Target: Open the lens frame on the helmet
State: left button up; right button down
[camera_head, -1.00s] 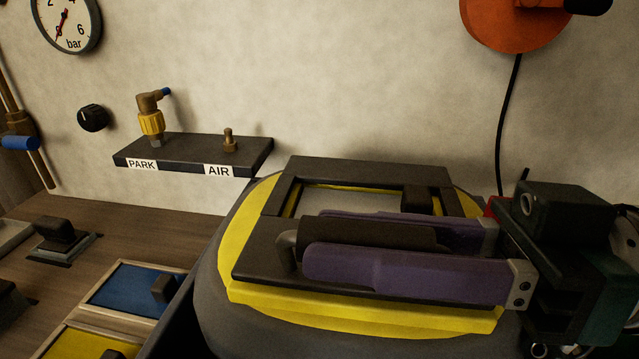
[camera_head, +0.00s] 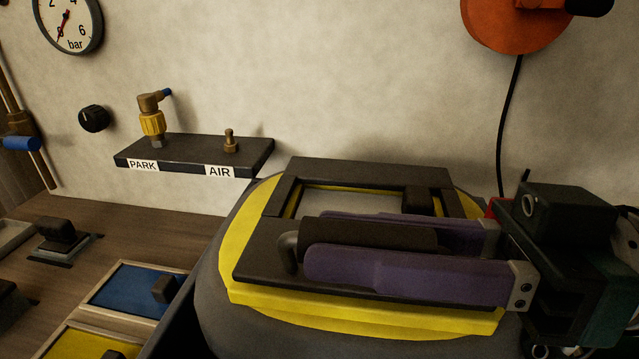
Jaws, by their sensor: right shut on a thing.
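The helmet (camera_head: 215,290) is a grey rounded body with a yellow face (camera_head: 350,315) at the lower middle. A dark rectangular lens frame (camera_head: 262,243) lies flat on the yellow face, around a pale window (camera_head: 350,201). A dark bar handle (camera_head: 368,233) with a bent metal end stands on the near part of the frame. My right gripper (camera_head: 318,245) comes in from the right. Its two purple fingers lie along both sides of the handle and are shut on it. The near finger hides part of the frame. My left gripper is not in view.
A wall shelf (camera_head: 190,153) marked PARK and AIR stands behind, with a brass coupling (camera_head: 152,118) on PARK. A wooden bench at left holds blue (camera_head: 130,288) and yellow (camera_head: 95,343) trays. An orange disc (camera_head: 515,25) hangs at upper right.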

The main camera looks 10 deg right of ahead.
jog(key=shift+r, duration=0.1)
jog(key=shift+r+p, duration=0.2)
jog(key=shift+p, duration=0.2)
jog(key=r+m+p, duration=0.1)
jog(key=p, duration=0.1)
jog(key=w+r+m+p, duration=0.1)
jog(key=r+p, duration=0.1)
jog(key=w+r+m+p, duration=0.1)
jog(key=r+p, duration=0.1)
jog(key=shift+d, duration=0.3)
jog(key=w+d+r+m+p, duration=0.1)
jog(key=w+r+m+p, duration=0.3)
jog(key=p, duration=0.1)
jog(key=shift+d+r, duration=0.15)
jog(key=c, duration=0.6)
grip_release()
jog(key=shift+d, duration=0.1)
